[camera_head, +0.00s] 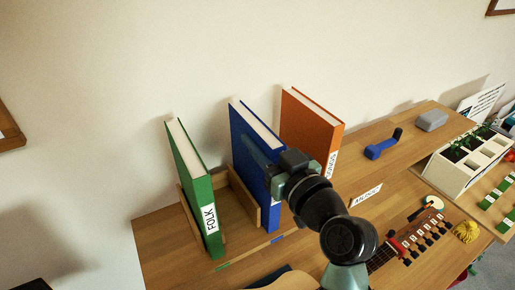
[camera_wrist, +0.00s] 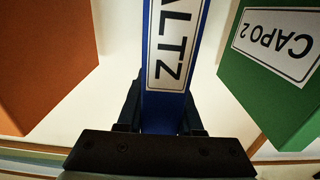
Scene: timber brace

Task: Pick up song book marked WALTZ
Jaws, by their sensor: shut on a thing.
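The blue song book (camera_head: 249,138) stands upright in the middle of the shelf, between a green book and an orange book. In the wrist view its blue spine (camera_wrist: 163,113) carries a white label, cut off by the frame, reading "ALTZ". My gripper (camera_head: 275,180) reaches the spine side of the blue book. In the wrist view my gripper's dark fingers (camera_wrist: 162,108) are shut on the spine, one on each side, below the label. My wrist hides part of the book's front in the head view.
A green book (camera_head: 192,185) marked FOLK stands at left by wooden dividers (camera_head: 239,197). An orange book (camera_head: 310,125) stands close at right. A blue object (camera_head: 383,145), grey block (camera_head: 431,120) and guitar (camera_head: 405,246) are further right.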

